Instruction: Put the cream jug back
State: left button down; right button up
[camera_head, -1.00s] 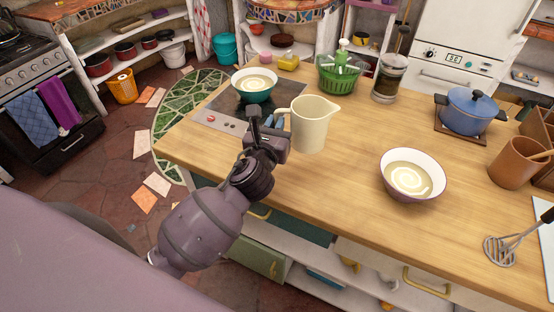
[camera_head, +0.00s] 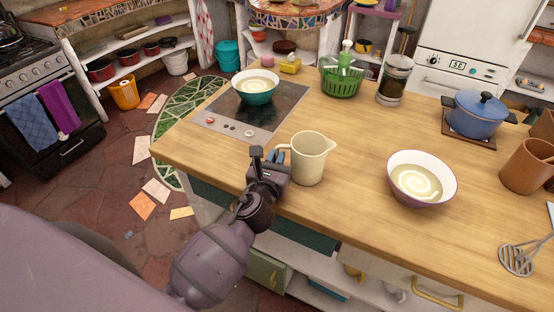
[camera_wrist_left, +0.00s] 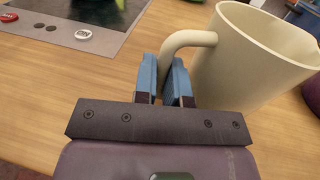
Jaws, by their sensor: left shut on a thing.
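The cream jug (camera_head: 313,158) is upright at the front left of the wooden counter, with its spout to the right. It looks to be on or just above the wood; I cannot tell which. My left gripper (camera_head: 269,160) is at its left side, shut on its handle. In the left wrist view the blue fingers of the gripper (camera_wrist_left: 168,82) pinch the handle of the jug (camera_wrist_left: 245,60), and the jug's base is partly hidden behind the gripper. My right gripper is not in view.
A teal bowl (camera_head: 255,92) stands on the hob (camera_head: 228,123) behind the jug. A purple bowl of cream soup (camera_head: 420,181) is to the right. A green basket (camera_head: 342,83), a glass jar (camera_head: 393,83) and a blue pot (camera_head: 477,115) stand farther back. The counter (camera_head: 345,225) between jug and purple bowl is clear.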

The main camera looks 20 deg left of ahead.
pick_arm(q)
jog(key=shift+r, duration=0.1)
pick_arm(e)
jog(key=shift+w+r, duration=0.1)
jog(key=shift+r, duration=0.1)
pick_arm(q)
jog(key=c, duration=1.3)
grip_release()
jog(key=shift+o, duration=0.6)
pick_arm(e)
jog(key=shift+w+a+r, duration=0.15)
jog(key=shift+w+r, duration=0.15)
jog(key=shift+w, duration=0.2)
